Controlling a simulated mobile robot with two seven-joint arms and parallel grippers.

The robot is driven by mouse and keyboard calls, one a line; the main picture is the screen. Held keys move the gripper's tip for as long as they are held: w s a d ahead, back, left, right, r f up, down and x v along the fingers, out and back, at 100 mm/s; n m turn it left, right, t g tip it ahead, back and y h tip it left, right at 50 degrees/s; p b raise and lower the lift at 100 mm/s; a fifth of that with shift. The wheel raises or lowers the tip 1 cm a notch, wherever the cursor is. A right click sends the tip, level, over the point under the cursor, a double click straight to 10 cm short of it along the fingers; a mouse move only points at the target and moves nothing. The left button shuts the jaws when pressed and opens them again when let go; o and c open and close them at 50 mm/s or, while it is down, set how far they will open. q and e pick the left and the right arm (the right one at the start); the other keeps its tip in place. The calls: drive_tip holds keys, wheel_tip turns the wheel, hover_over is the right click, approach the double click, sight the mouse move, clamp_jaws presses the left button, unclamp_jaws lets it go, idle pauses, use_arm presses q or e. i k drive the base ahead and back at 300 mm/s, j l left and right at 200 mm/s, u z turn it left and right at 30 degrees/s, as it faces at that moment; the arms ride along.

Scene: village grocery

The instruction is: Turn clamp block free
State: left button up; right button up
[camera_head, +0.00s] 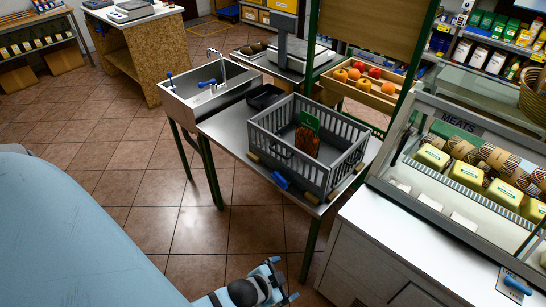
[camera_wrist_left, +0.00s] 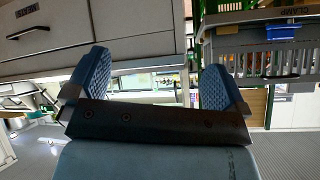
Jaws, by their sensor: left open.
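The blue clamp block (camera_head: 280,180) sits at the near edge of the metal table (camera_head: 228,130), in front of the grey slatted crate (camera_head: 330,180). In the left wrist view, which looks upside down, the blue block (camera_wrist_left: 283,32) shows at upper right beside a CLAMP label (camera_wrist_left: 292,14). My left gripper (camera_head: 284,281) is at the bottom of the head view, apart from the block and on the near side of the table. Its two blue pads stand wide apart with nothing between them in the wrist view (camera_wrist_left: 158,72). My right gripper is not in view.
The white-topped meat counter (camera_head: 385,235) stands close to the right of the table. A sink (camera_head: 212,90) adjoins the table at left. The crate holds a dark packet (camera_head: 307,135). Tiled floor (camera_head: 150,200) is open to the left of the table.

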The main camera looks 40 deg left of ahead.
sight(278, 179)
drive_tip(key=j, duration=1.4)
drive_tip(key=k+z, duration=0.05)
